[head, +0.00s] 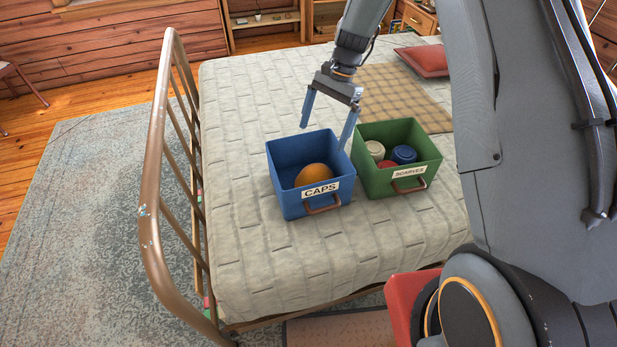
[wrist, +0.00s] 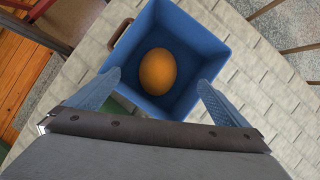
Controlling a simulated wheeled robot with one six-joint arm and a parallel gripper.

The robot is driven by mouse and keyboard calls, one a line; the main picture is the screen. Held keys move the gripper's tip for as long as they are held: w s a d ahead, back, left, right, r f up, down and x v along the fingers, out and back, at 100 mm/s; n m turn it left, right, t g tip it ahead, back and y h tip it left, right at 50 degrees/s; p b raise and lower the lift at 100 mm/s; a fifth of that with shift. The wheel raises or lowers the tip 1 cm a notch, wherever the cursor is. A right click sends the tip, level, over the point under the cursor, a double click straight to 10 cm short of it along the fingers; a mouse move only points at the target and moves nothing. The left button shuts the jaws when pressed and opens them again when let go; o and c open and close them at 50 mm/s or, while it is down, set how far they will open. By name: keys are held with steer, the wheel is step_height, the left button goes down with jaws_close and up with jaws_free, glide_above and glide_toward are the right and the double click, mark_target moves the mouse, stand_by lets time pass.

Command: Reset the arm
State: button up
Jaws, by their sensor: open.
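My gripper (head: 328,125) is open and empty, pointing down above the blue box labelled CAPS (head: 283,189). Its two blue fingers stand apart over the back part of that box. In the wrist view the open fingers (wrist: 157,90) frame the blue box (wrist: 205,34) below. An orange round item (head: 314,174) lies inside the blue box, clear of the fingers; it also shows in the wrist view (wrist: 158,72). My arm comes down from the top of the head view.
A green box labelled SCARVES (head: 370,181) touches or nearly touches the blue box on its right, holding rolled items (head: 404,154). Both stand on the bed (head: 240,250). A metal bed rail (head: 152,210) rises at the left. A red pillow (head: 424,61) lies at the back right.

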steer(key=shift+d+r, duration=0.1)
steer(key=shift+r, duration=0.1)
stand_by(0.3)
steer(key=s+d+r+n+t+h, duration=0.1)
steer(key=s+d+r+n, duration=0.2)
steer(key=s, duration=0.5)
steer(key=s+d+r+n+t+h, duration=0.1)
steer(key=s+d+r+n, duration=0.2)
steer(key=s, duration=0.5)
steer(key=s+d+r+n+t+h, duration=0.1)
steer(key=s+d+r+n, duration=0.2)
steer(key=s, duration=0.5)
steer(key=shift+r+n+t, duration=0.4)
steer(key=shift+r+n, duration=0.1)
steer(key=shift+r, duration=0.2)
steer(key=shift+s+d, duration=0.1)
